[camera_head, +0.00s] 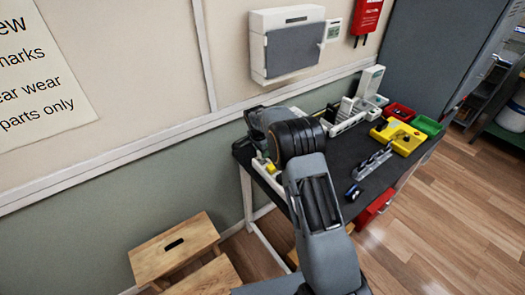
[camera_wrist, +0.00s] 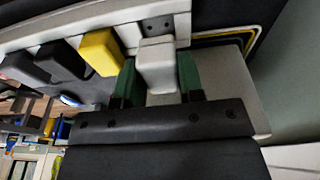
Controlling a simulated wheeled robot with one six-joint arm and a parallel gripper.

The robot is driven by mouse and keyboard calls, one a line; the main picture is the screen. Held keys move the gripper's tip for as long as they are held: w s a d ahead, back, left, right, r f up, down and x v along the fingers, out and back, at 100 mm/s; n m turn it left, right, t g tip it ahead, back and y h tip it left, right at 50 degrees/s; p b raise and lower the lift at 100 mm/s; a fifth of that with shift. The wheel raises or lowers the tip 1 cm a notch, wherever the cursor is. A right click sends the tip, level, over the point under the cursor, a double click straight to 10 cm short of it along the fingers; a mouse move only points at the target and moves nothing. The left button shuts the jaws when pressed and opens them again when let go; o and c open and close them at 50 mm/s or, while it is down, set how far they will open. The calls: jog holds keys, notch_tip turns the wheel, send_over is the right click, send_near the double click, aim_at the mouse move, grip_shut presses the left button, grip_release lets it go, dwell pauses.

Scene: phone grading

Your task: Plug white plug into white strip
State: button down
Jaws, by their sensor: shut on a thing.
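In the wrist view my gripper (camera_wrist: 159,78) has green finger pads, shut on the sides of a white plug (camera_wrist: 157,62). The white strip (camera_wrist: 60,32) crosses the top of this view. A dark socket face (camera_wrist: 158,24) with small holes shows on it just beyond the plug's far end. I cannot tell whether plug and strip touch. A yellow plug (camera_wrist: 100,52) and black plugs (camera_wrist: 58,60) sit along the strip, left of the white plug. In the head view my arm hides the gripper and the held plug; part of the strip (camera_head: 268,178) shows at the table's left end.
The wall stands close behind. A wooden step stool (camera_head: 172,248) is on the floor at left. The table's middle has some bare room.

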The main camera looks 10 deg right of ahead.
jog(key=shift+f+b, duration=1.35)
jog(key=shift+f, duration=0.3)
dwell(1.2)
jog(key=c, duration=0.7)
grip_release()
jog(key=shift+o, duration=0.2)
jog(key=shift+r, duration=0.15)
